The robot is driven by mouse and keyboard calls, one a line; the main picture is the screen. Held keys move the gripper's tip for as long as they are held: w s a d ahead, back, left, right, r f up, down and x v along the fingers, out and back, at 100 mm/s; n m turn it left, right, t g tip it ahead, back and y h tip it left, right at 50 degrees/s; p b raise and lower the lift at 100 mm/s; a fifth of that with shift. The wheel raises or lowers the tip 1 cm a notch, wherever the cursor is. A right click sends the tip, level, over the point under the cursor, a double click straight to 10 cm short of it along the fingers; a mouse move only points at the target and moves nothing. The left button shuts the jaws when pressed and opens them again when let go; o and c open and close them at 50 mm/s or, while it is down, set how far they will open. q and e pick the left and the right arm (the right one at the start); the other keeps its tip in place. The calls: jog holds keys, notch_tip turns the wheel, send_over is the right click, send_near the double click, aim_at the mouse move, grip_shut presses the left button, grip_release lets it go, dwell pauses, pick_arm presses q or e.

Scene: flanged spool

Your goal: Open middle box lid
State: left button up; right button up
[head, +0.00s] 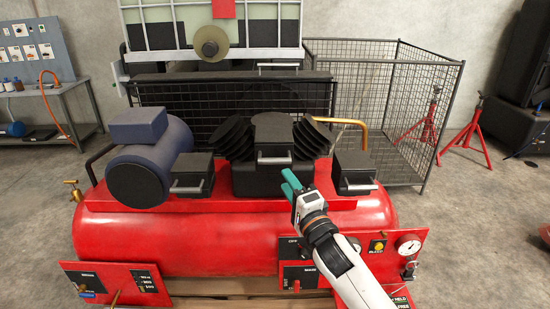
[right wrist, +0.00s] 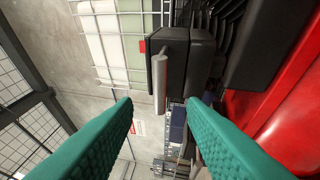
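The middle box (head: 272,132) is a dark block on top of the red compressor, with its lid shut and a silver bar handle (head: 274,161) on its front. My right gripper (head: 290,180) has teal fingers and is just below and to the right of that handle. In the right wrist view the gripper (right wrist: 160,106) is open and empty. A silver handle (right wrist: 160,84) on a dark box (right wrist: 186,62) appears ahead, lined up with the gap between the fingertips and apart from them. My left gripper is not in view.
Similar dark boxes with handles stand to the left (head: 193,170) and right (head: 353,170). A blue-grey motor (head: 150,160), black finned cylinders (head: 231,138) and a brass pipe (head: 345,122) crowd the red tank (head: 180,240). A wire cage (head: 385,110) stands behind.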

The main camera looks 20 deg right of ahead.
aim_at(274, 161)
jog(key=p+x, duration=0.2)
jog(key=x, duration=0.7)
jog(key=shift+w+r, duration=0.1)
jog(key=shift+w, duration=0.05)
jog(key=shift+c, duration=0.2)
grip_shut()
